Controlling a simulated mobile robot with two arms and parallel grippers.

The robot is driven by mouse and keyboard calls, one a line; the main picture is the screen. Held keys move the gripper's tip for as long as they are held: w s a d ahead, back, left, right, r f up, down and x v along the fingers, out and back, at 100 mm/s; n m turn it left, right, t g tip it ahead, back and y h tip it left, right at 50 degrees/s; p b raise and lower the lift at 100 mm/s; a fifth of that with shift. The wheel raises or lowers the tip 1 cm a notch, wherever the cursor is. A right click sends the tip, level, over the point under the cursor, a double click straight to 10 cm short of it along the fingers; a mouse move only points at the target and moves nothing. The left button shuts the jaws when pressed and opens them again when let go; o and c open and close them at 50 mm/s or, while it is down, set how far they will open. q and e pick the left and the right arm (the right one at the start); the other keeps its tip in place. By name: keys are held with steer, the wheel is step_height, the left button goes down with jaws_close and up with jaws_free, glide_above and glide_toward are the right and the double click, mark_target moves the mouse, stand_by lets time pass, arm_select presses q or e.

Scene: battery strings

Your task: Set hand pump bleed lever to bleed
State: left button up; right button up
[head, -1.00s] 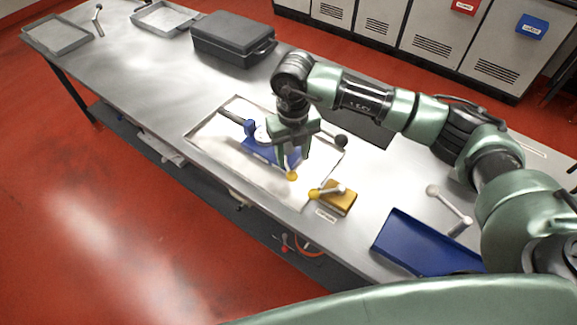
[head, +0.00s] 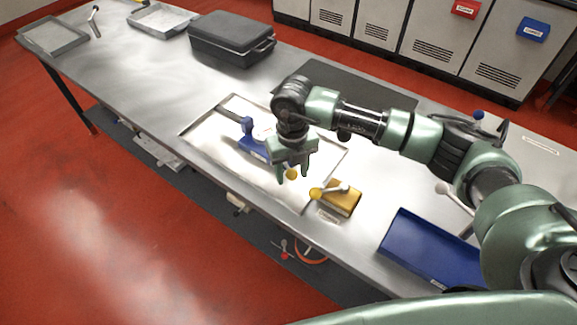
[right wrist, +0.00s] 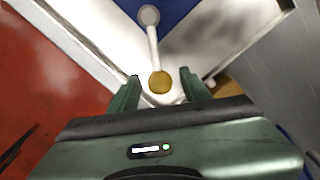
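The blue hand pump (head: 252,148) lies in a shallow light tray (head: 200,128) on the bench. Its bleed lever is a pale arm (right wrist: 153,45) with a yellow knob (right wrist: 159,82), and the knob also shows in the head view (head: 291,174). My right gripper (head: 294,173) points down over the knob end and hides part of the pump. In the right wrist view its two fingers (right wrist: 160,77) are apart, with the knob between them and a gap on each side. I cannot tell the height between fingertips and knob. My left gripper is not in view.
A yellow block (head: 345,200) with its own yellow-knobbed lever stands just right of the tray. A blue tray (head: 432,245) lies farther right. A black case (head: 230,42) and grey trays (head: 55,36) stand at the far left.

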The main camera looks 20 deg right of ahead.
jaws_close()
steer(key=shift+a+m, duration=0.8)
steer(key=shift+m, duration=0.4)
steer(key=shift+w+a+m+p, duration=0.15)
steer(key=shift+a+m, duration=0.25)
steer(key=shift+m, duration=0.3)
steer(key=shift+w+a+m+p, duration=0.15)
steer(key=shift+a+m, duration=0.25)
steer(key=shift+m, duration=0.3)
steer(key=shift+a, duration=0.2)
steer(key=shift+w+a+m, duration=0.35)
steer(key=shift+a+m, duration=0.2)
steer(key=shift+m, duration=0.65)
